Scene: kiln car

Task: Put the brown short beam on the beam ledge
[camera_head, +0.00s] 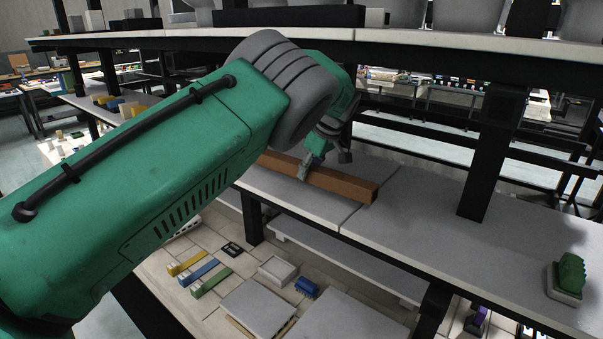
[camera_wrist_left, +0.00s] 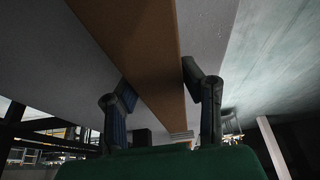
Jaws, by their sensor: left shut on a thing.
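The brown short beam (camera_head: 345,186) is a long, square-edged bar at the middle shelf of the car. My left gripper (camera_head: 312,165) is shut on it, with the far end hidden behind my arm. In the left wrist view the beam (camera_wrist_left: 145,55) runs between the two fingers of my gripper (camera_wrist_left: 163,90). I cannot tell whether the beam touches the grey shelf (camera_head: 420,215) or is just above it. I cannot pick out the beam ledge with certainty. My right gripper is not in view.
A black post (camera_head: 490,150) stands right of the beam, with an upper shelf (camera_head: 420,58) overhead. A green object on a light block (camera_head: 568,280) sits at the shelf's right end. Below are yellow, blue and green bars (camera_head: 198,273) and a white tray (camera_head: 277,270). The shelf between beam and post is clear.

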